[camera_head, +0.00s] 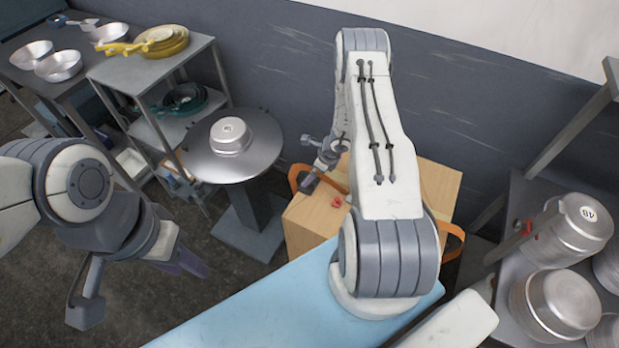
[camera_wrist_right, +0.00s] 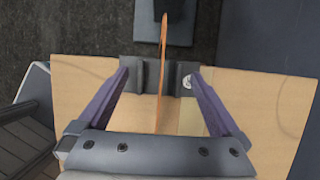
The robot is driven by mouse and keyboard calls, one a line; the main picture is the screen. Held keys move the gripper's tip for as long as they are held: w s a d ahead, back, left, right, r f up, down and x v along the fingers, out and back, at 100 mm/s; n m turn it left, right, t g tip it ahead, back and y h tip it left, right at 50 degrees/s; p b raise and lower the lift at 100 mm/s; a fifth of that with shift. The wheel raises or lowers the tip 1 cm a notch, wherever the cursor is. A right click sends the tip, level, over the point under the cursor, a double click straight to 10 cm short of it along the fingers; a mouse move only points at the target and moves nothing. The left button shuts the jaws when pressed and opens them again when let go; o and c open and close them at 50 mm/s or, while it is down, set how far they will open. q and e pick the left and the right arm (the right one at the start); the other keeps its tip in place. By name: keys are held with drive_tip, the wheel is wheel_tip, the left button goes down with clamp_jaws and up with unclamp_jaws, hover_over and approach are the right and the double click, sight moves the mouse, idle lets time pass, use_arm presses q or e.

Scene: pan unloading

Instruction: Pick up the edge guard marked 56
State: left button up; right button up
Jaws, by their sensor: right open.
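A dark grey edge guard (camera_wrist_right: 183,71) sits at the edge of the cardboard-coloured box (camera_wrist_right: 265,100) in the right wrist view. It shows on both sides of an orange strap (camera_wrist_right: 162,70) seen nearly edge-on. A small round white label is on its right part; I cannot read the number. My right gripper (camera_wrist_right: 160,75) is open, with one purple finger on each side of the guard and no clear grip on it. In the head view my right arm hides much of the box (camera_head: 440,190). My left gripper (camera_head: 185,262) hangs at the left, away from the box; its opening is unclear.
A round metal table (camera_head: 205,170) with an upturned pan (camera_head: 231,136) stands left of the box. A shelf (camera_head: 135,75) with pans is at the far left. Stacked pans (camera_head: 560,300) stand on a rack at the right. A blue surface (camera_head: 270,315) lies in front.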

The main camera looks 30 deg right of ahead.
drive_tip(key=shift+x, duration=0.85)
drive_tip(key=c, duration=1.3)
